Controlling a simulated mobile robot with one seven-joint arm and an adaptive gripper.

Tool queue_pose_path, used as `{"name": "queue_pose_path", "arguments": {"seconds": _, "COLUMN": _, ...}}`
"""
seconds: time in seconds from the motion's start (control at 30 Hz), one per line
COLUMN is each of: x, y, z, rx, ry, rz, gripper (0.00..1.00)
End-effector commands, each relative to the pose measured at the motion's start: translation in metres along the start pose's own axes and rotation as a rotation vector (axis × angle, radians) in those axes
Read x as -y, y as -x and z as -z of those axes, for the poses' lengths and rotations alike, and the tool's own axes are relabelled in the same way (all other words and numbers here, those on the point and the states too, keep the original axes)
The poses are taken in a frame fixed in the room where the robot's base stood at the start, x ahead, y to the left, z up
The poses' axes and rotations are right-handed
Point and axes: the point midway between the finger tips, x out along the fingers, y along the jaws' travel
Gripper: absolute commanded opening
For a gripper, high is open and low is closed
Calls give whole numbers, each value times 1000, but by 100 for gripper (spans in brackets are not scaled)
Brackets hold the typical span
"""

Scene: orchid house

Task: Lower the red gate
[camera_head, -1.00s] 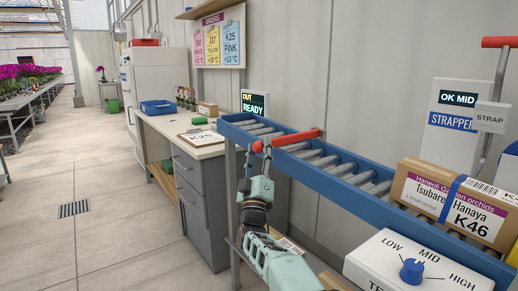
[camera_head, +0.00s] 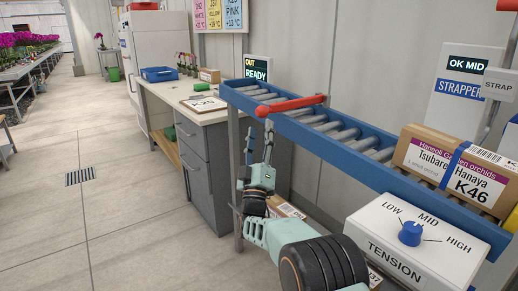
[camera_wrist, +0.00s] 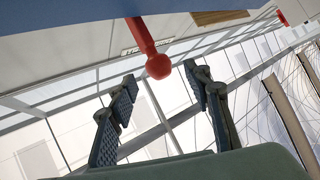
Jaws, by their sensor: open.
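The red gate (camera_head: 291,104) is a red bar with a rounded knob at its near end. It lies across the roller conveyor (camera_head: 340,131), level with or just above the blue rails; its exact height is hard to tell. The knob sticks out past the near rail. In the wrist view the red bar (camera_wrist: 144,42) points down from above, its knob ahead of and between the fingers, apart from them. My gripper (camera_head: 259,142) is open and empty, its fingers pointing up just below the knob. It also shows in the wrist view (camera_wrist: 160,85).
A tied carton labelled K46 (camera_head: 455,172) sits on the conveyor at right, beside the tension box (camera_head: 410,246) with a blue knob. The strapper (camera_head: 466,85) reads OK MID. A desk (camera_head: 204,116) stands behind my gripper. The floor at left is clear.

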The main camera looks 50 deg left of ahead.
Motion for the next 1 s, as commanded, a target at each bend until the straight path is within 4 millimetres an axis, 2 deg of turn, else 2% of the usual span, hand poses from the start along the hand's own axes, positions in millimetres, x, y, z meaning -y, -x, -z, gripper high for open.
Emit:
{"name": "queue_pose_path", "arguments": {"seconds": 0.2, "x": 0, "y": 32, "z": 0, "rx": 1, "ry": 2, "rz": 2, "gripper": 45}}
{"name": "queue_pose_path", "arguments": {"seconds": 0.4, "x": 0, "y": 48, "z": 0, "rx": 0, "ry": 0, "rz": 0, "gripper": 45}}
{"name": "queue_pose_path", "arguments": {"seconds": 1.0, "x": 0, "y": 51, "z": 0, "rx": 0, "ry": 1, "rz": 0, "gripper": 45}}
